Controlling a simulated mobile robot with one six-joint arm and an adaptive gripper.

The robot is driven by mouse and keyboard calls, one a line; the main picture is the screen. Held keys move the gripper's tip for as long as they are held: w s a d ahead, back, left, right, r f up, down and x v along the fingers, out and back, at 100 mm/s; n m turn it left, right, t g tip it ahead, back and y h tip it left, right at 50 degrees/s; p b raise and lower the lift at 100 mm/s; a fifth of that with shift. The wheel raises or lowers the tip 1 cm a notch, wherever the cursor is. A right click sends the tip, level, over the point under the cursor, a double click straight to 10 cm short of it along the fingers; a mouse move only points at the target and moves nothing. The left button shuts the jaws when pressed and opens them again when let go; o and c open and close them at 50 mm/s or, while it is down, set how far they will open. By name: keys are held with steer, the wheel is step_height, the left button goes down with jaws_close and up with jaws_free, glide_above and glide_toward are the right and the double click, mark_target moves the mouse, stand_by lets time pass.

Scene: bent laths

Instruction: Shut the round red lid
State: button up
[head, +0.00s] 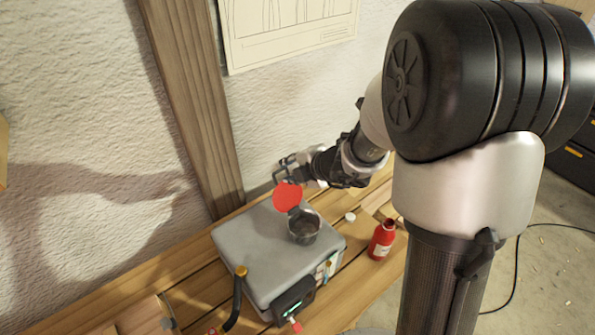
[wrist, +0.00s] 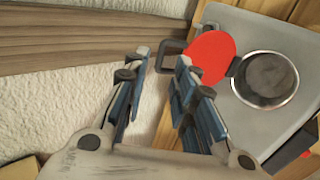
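The round red lid (head: 288,196) stands raised, tilted back from a round metal opening (head: 304,227) on top of a grey box (head: 262,256). In the wrist view the red lid (wrist: 211,57) lies to the left of the uncovered round opening (wrist: 265,80), joined to it by a dark hinge. My gripper (head: 285,169) is behind the lid, on the wall side of the box. In the wrist view my gripper (wrist: 163,70) has its fingers apart with nothing between them. The right finger is close to the lid's edge; I cannot tell whether they touch.
A red bottle (head: 382,240) and a small white cap (head: 350,217) are on the wooden bench right of the box. A black hose with a brass end (head: 239,285) rises at the box's front left. A wooden post (head: 192,100) and rough wall stand behind.

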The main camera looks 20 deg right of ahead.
mark_target(280, 170)
steer(key=b+x, duration=0.2)
steer(key=x, duration=0.3)
steer(key=shift+a+f, duration=0.15)
steer(key=shift+f, duration=0.1)
steer(key=shift+w+a+f, duration=0.1)
steer(key=shift+w+a, duration=0.05)
steer(key=shift+w, duration=0.25)
steer(key=shift+w, duration=0.15)
steer(key=shift+o, duration=1.1)
steer(key=shift+w+a, duration=0.1)
steer(key=shift+w, duration=0.05)
jaws_close()
steer(key=shift+f, duration=0.1)
